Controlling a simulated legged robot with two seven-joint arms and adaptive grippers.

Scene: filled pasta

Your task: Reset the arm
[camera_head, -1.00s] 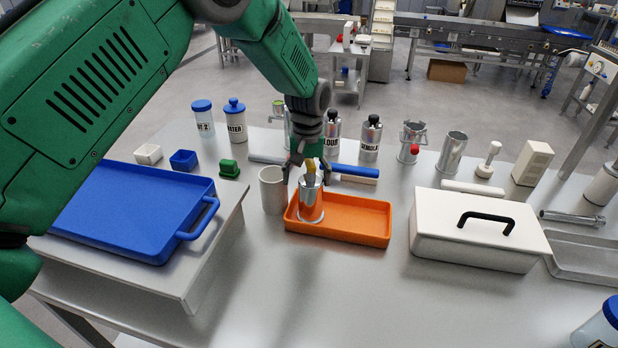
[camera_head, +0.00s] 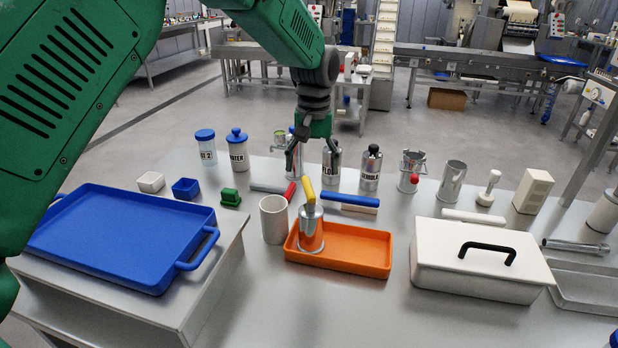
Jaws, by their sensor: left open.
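My left gripper (camera_head: 311,168) is open and empty. It hangs above and behind the orange tray (camera_head: 362,268), with its fingers pointing down. A metal cup-shaped tool with a yellow handle (camera_head: 311,230) stands upright in the left end of the tray, below the gripper and apart from it. My green left arm comes in from the upper left. My right gripper is not in view.
A white cup (camera_head: 272,222) stands left of the tray. A blue tray (camera_head: 120,240) lies on the left stand. A white lidded box (camera_head: 470,275) stands on the right. Bottles, including a semola bottle (camera_head: 371,170), line the back. The front middle table is clear.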

